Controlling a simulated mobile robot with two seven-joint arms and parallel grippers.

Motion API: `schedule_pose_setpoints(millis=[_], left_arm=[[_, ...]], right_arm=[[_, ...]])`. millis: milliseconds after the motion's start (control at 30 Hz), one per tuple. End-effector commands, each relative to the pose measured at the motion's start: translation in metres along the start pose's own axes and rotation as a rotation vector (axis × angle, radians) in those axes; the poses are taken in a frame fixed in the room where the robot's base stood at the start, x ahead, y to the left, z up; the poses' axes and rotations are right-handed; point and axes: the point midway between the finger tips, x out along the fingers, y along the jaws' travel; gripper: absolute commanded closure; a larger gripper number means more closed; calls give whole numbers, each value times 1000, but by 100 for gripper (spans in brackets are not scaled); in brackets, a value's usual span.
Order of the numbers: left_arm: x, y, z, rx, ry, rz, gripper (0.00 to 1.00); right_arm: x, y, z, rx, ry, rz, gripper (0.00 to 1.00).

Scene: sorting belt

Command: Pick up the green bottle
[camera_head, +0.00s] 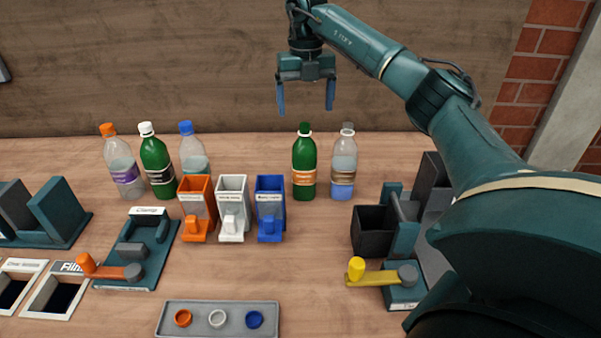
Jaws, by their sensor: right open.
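A green bottle (304,165) with a dark green cap and an orange label stands upright on the table, right of centre. A second green bottle (157,165) with a white cap stands upright in the group at the left. My right gripper (305,100) is open and empty, fingers pointing down. In the picture it is above the green-capped bottle, apart from it. How far it is in depth I cannot tell. My left gripper is out of view.
A clear bottle (343,168) with a grey cap stands close right of the green-capped bottle. An orange (198,205), a white (232,205) and a blue dispenser (270,205) stand in front. Clear bottles with orange (122,165) and blue caps (192,155) flank the white-capped one. A grey tray (170,320) lies at the front.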

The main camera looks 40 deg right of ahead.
Motion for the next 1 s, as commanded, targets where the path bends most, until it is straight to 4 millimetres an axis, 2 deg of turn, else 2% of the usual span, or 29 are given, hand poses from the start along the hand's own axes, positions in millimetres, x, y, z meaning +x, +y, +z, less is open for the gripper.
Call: schedule_pose_setpoints(millis=[33,233,467,800,1000], left_arm=[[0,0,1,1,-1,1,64],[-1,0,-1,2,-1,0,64],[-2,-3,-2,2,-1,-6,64],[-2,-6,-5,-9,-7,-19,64],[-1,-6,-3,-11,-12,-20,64]], right_arm=[[13,0,-1,-1,5,-2,14],[48,1,0,-3,4,1,14],[65,1,0,-4,2,3,14],[110,0,5,-6,3,3,14],[114,0,6,-6,0,5,14]])
